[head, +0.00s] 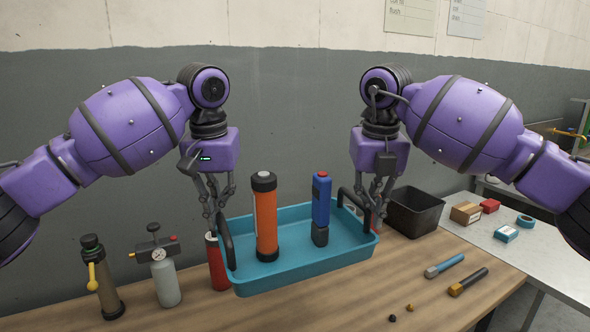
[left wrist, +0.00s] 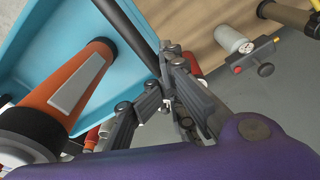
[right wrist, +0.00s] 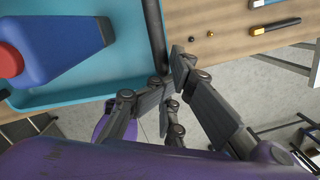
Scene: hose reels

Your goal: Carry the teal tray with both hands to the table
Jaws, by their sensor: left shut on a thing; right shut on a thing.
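The teal tray (head: 300,272) hangs level or nearly so over the wooden bench; I cannot tell how large the gap beneath it is. My left gripper (head: 217,222) is shut on the tray's left black handle (head: 227,250), which also shows in the left wrist view (left wrist: 138,28). My right gripper (head: 374,208) is shut on the right handle (head: 352,203), seen in the right wrist view (right wrist: 155,35). An orange cylinder with black ends (head: 266,222) and a blue bottle with a red top (head: 321,212) stand upright in the tray.
A light grey table (head: 550,258) at right carries small boxes (head: 466,213) and tape (head: 525,221).

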